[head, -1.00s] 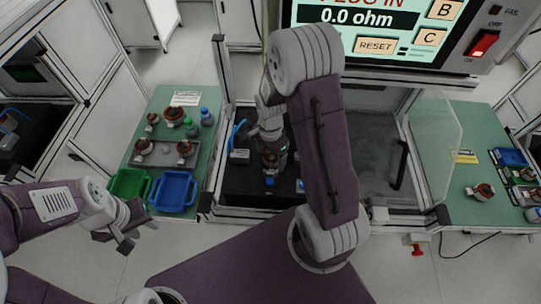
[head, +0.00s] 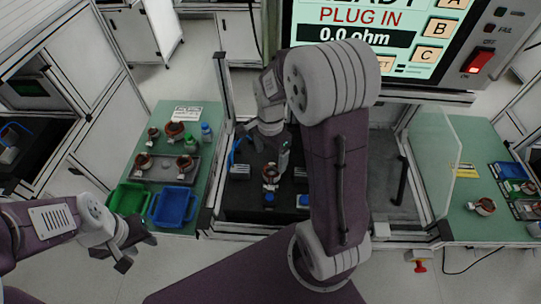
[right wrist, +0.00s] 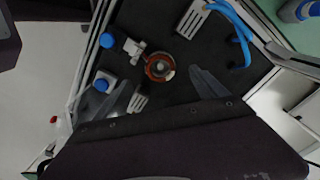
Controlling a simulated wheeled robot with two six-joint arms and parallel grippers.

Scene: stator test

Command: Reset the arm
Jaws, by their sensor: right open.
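My right arm reaches over the test bay, and its gripper (right wrist: 165,90) is open and empty. A copper-wound stator (head: 270,175) sits on the black bay floor (head: 240,206). In the right wrist view the stator (right wrist: 159,68) lies just beyond the gap between the fingers, clear of both, with a white connector (right wrist: 133,48) beside it. In the head view my right gripper's fingers are partly hidden by the arm. My left gripper (head: 136,252) hangs at the lower left, in front of the bins, empty with its fingers apart.
Left on a green table stand a green bin (head: 127,198), a blue bin (head: 173,207), a tray with stators (head: 165,170) and bottles (head: 206,132). A tester screen (head: 370,40) reads 0.0 ohm. A clear door panel (head: 437,165) stands open at right. A blue cable (right wrist: 238,30) lies near the stator.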

